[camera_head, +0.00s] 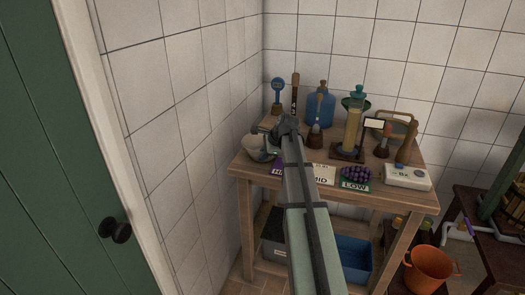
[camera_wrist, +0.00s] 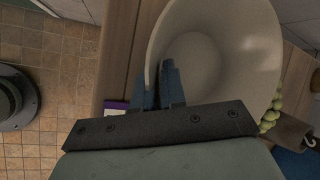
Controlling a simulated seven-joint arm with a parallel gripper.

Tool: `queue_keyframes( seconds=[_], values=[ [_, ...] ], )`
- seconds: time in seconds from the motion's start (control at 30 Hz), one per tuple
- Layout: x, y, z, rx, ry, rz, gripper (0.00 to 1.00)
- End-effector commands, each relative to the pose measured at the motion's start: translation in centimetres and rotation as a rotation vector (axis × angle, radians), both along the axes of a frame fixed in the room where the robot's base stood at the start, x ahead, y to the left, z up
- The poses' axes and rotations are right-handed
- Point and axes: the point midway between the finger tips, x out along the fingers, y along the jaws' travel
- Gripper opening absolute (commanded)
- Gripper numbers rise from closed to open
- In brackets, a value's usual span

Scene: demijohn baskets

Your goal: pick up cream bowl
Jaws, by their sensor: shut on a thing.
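The cream bowl (camera_head: 258,146) is at the left end of the wooden table in the head view. In the wrist view the bowl (camera_wrist: 212,52) is large, with its hollow inside facing the camera. My gripper (camera_wrist: 160,77) is shut on the bowl's near left rim, with one blue finger on each side of the wall. In the head view my gripper (camera_head: 275,132) reaches the bowl's right side, and my arm hides part of the table. I cannot tell whether the bowl touches the table.
The wooden table (camera_head: 415,185) holds a blue jug (camera_head: 320,108), a glass cylinder (camera_head: 353,128), dark purple grapes (camera_head: 355,173) on a LOW card (camera_head: 355,186), and a white device (camera_head: 407,176). Green grapes (camera_wrist: 270,118) lie close beside the bowl. The tiled wall is just left.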

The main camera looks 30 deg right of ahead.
Motion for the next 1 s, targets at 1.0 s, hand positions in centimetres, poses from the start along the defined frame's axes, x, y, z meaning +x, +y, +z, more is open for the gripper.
queue_keyframes(
  seconds=[1.0],
  values=[
    [0.11,-0.01,0.74,0.000,-0.005,0.001,0.00]
  ],
)
